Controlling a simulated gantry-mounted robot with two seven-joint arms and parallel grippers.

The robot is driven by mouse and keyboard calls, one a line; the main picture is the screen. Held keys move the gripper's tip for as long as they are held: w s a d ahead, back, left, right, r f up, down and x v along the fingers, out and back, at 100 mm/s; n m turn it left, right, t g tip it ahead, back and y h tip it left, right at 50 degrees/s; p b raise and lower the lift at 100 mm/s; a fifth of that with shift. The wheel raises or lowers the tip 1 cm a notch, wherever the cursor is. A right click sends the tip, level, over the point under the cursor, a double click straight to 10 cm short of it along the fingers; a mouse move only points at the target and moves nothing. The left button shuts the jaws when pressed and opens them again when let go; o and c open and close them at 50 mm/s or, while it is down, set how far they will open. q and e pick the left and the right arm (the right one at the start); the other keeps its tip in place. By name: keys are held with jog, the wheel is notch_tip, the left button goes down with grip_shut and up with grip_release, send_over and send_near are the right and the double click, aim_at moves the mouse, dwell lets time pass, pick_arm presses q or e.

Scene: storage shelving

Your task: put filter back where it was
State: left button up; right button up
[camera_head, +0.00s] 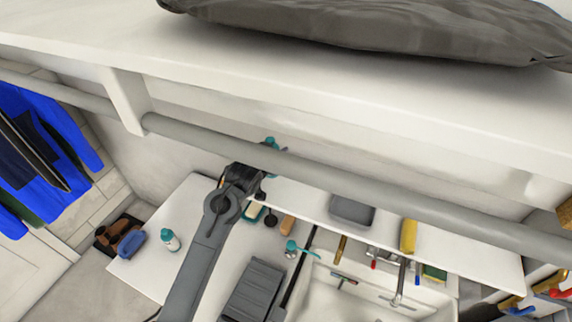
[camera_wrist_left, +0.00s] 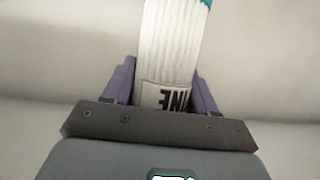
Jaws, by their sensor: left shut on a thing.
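The filter is a white pleated cylinder with a teal end and a dark-lettered label, seen close up in the left wrist view (camera_wrist_left: 170,45). My left gripper (camera_wrist_left: 166,85) is shut on it, with one purple finger on each side. In the head view my left arm reaches up from the bottom, and its gripper (camera_head: 263,168) is beside the grey rail near the back wall. A small teal part, likely the filter's end (camera_head: 270,142), shows just past the rail; the rest is mostly hidden. My right gripper is not in view.
A grey rail (camera_head: 350,185) runs under a white upper shelf (camera_head: 330,88), crossing in front of the gripper. A lower white shelf (camera_head: 460,248) holds a grey tray (camera_head: 352,211) and a yellow item (camera_head: 408,236). A teal-capped bottle (camera_head: 170,241) stands on the counter (camera_head: 160,275); a sink (camera_head: 350,300) lies right.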

pick_arm(q)
jog(key=shift+w+f+b, duration=0.1)
jog(key=shift+f+b, duration=0.3)
jog(key=shift+f, duration=0.5)
jog(key=shift+s+a+f+b, duration=0.25)
jog(key=shift+s+f+b, duration=0.2)
jog(key=shift+f, duration=0.25)
jog(key=shift+w, duration=0.1)
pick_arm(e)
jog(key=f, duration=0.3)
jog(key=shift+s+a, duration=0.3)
pick_arm(q)
notch_tip(320, 180, down, 4)
jog(key=b, duration=0.3)
jog(key=shift+r+b, duration=0.1)
jog(key=shift+b, duration=0.2)
jog(key=shift+d, duration=0.1)
jog(key=shift+w+d+r, duration=0.1)
jog(key=shift+w, duration=0.1)
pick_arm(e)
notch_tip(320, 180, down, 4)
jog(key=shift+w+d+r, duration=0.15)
pick_arm(q)
jog(key=shift+f, duration=0.2)
